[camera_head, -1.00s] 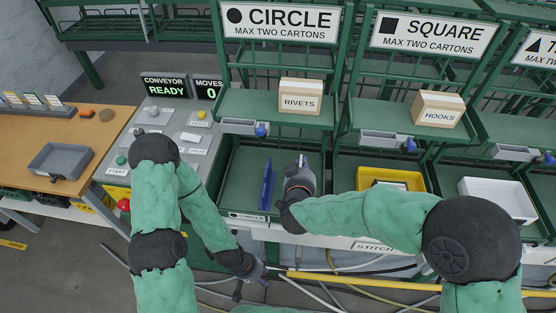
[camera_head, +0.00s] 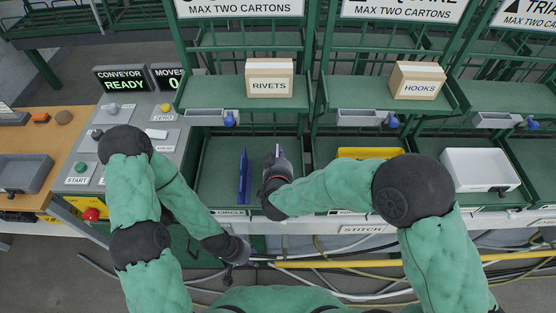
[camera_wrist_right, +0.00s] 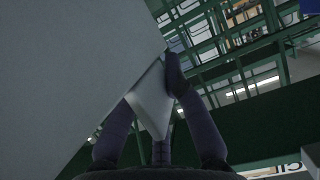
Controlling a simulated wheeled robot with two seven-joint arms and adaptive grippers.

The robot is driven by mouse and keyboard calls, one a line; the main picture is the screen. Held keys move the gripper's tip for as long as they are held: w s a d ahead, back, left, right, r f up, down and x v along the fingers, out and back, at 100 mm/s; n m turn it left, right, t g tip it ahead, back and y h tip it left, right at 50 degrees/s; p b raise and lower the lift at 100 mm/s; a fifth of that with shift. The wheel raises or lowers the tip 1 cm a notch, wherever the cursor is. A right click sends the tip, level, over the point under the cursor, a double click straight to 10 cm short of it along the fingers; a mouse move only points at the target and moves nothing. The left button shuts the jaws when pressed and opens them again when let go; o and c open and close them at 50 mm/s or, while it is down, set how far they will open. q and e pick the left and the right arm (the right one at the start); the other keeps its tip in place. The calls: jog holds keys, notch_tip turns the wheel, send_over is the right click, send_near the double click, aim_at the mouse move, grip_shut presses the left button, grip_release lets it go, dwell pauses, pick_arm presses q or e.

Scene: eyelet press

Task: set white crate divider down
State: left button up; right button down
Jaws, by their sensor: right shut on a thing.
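My right gripper (camera_head: 277,158) is over the green CIRCLE bay, to the right of an upright blue panel (camera_head: 244,177). It is shut on the white crate divider, seen nearly edge-on as a thin pale strip (camera_head: 277,149) in the head view. In the right wrist view the divider is a large pale grey sheet (camera_wrist_right: 75,70) filling the left side, with a part of it between the fingers (camera_wrist_right: 158,95). Whether its lower edge touches the bay floor is hidden. My left gripper (camera_head: 236,262) hangs low in front of the bench; its fingers are too small and dark to read.
A RIVETS carton (camera_head: 270,79) stands on the shelf above the bay, a HOOKS carton (camera_head: 417,80) on the shelf to the right. A yellow tray (camera_head: 370,153) and a white tray (camera_head: 480,169) sit in bays further right. The control panel (camera_head: 140,140) is at the left.

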jog(key=shift+f, duration=0.8)
jog(key=shift+f, duration=0.2)
jog(key=c, duration=1.3)
grip_release()
jog(key=shift+r, duration=0.1)
jog(key=shift+r, duration=0.2)
jog(key=p+v, duration=0.3)
jog(key=v, duration=0.7)
jog(key=shift+s+r+p, duration=0.15)
jog(key=shift+s+p, duration=0.2)
jog(key=shift+s, duration=0.05)
jog(key=shift+s+r, duration=0.1)
jog(key=shift+s, duration=0.45)
